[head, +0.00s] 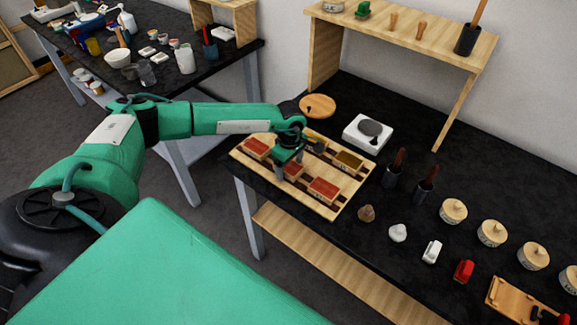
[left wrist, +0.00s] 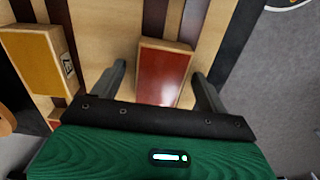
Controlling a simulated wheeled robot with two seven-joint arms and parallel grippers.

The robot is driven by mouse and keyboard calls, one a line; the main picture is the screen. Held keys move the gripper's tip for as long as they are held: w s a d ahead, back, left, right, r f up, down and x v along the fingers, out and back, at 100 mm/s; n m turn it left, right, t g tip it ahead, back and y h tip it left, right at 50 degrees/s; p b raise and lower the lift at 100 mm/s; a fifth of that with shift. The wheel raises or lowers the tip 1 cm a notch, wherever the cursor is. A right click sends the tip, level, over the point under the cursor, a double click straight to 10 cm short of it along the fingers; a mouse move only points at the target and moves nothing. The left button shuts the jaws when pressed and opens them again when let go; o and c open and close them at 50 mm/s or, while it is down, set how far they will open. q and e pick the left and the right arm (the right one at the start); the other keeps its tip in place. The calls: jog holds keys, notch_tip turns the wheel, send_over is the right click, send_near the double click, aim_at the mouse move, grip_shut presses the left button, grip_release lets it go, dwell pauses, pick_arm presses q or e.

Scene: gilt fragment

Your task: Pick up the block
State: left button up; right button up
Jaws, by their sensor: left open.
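Several wooden blocks with red or yellow tops lie on a slatted wooden board (head: 333,211) in the head view. One red block (head: 325,190) is near the front edge, another red block (head: 256,148) is at the left, and a yellow block (head: 348,161) is at the right. My left gripper (head: 289,168) is over the board, partly hiding a red block (head: 293,172). In the left wrist view its open fingers (left wrist: 162,80) show on either side of a red block (left wrist: 163,73), with gaps. A yellow block (left wrist: 38,60) is at the left. My right gripper is not in view.
The board lies on a black table (head: 330,258). A white scale (head: 368,134), a round wooden lid (head: 318,106) and dark holders with tools (head: 425,192) stand nearby. A wooden shelf (head: 400,25) is behind. Stones and lidded jars (head: 453,211) are at the right.

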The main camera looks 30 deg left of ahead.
pick_arm(q)
jog(key=c, duration=1.1)
jog(key=shift+r, duration=0.1)
